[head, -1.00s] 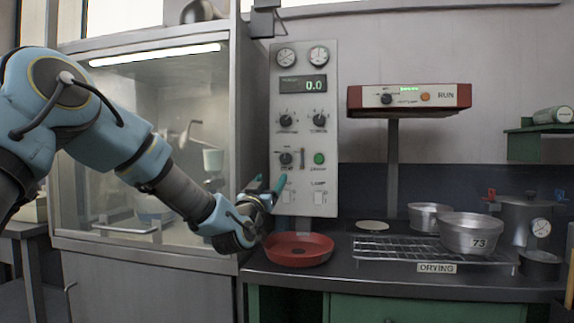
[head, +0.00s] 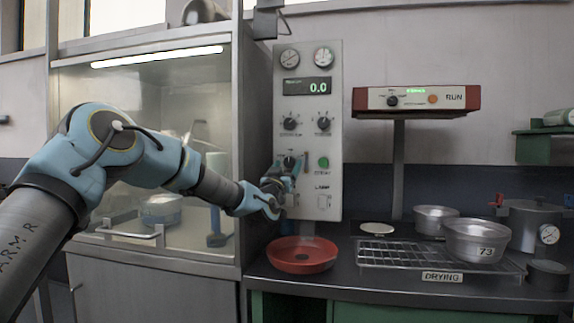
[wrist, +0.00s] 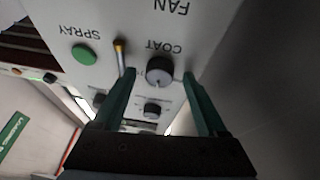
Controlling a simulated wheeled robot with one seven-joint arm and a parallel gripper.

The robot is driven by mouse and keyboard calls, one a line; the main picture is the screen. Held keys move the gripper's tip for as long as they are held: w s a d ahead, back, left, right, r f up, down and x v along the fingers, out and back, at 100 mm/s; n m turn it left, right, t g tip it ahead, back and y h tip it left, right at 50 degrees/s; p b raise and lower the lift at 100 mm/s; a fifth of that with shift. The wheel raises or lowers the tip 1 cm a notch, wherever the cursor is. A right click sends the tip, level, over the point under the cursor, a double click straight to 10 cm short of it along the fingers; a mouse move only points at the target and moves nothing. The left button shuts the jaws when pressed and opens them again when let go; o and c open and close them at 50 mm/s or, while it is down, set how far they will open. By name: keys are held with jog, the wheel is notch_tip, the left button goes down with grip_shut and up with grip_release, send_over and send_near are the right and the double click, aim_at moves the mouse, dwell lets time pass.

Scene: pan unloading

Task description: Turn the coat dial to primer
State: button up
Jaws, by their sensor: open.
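In the head view my gripper (head: 285,170) is at the panel's lower left, in front of the dial (head: 289,161), which is partly covered. The setting marks around the dial are too small to read.
A small lever (wrist: 121,55) and the green spray button (wrist: 85,53) are beside the coat dial. More dials (head: 323,124) sit above it. A red pan (head: 301,262) stands on the bench below; a drying rack (head: 390,255) and metal pans are to the right.

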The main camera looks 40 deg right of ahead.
grip_shut()
dwell(0.7)
